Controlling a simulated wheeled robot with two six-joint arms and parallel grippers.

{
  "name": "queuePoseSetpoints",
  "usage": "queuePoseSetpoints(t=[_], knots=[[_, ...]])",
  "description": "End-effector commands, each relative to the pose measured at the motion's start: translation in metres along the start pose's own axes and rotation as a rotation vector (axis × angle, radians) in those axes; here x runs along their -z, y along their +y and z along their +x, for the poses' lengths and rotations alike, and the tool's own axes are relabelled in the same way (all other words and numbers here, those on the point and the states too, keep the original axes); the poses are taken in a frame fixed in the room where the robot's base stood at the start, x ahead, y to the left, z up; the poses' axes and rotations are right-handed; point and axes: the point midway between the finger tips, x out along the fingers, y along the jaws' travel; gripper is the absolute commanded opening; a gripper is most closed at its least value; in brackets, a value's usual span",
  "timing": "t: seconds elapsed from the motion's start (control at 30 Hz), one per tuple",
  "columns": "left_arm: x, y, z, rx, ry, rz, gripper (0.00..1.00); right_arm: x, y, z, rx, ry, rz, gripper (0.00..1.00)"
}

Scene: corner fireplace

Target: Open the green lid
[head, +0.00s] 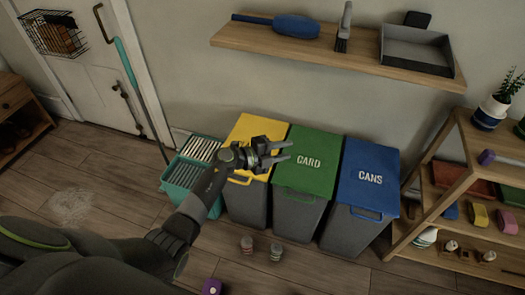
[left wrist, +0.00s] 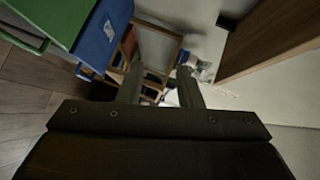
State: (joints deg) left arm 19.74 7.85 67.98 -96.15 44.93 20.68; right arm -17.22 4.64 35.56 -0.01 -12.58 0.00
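The green lid (head: 313,178), marked CARD, lies shut on the middle grey bin (head: 296,217), with a green handle loop at its front edge. Part of the green lid also shows in the left wrist view (left wrist: 50,15) at the upper left. My left gripper (head: 288,152) is in front of the yellow lid and the left edge of the green lid in the head view. Its two fingers point right and stand apart with nothing between them; in the left wrist view the gap (left wrist: 160,88) is empty too. My right gripper is not in view.
The yellow lid (head: 252,127) is left of the green one, and the blue lid (head: 370,173), marked CANS, is right of it. A wall shelf (head: 330,58) hangs above the bins. A wooden rack (head: 437,165) stands at the right.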

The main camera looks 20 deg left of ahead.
Motion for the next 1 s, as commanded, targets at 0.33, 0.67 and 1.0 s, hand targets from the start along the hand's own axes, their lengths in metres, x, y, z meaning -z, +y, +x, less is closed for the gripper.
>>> queuePoseSetpoints(t=[0.33, 0.67, 1.0], knots=[[-0.001, 0.001, -0.064, -0.002, -0.001, 0.001, 0.32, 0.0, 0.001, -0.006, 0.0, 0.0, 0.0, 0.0], [0.0, 0.001, -0.074, -0.001, 0.001, 0.001, 0.32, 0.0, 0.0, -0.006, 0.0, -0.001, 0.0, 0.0], [0.0, 0.001, -0.074, 0.0, 0.0, 0.0, 0.32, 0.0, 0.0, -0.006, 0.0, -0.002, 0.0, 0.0]])
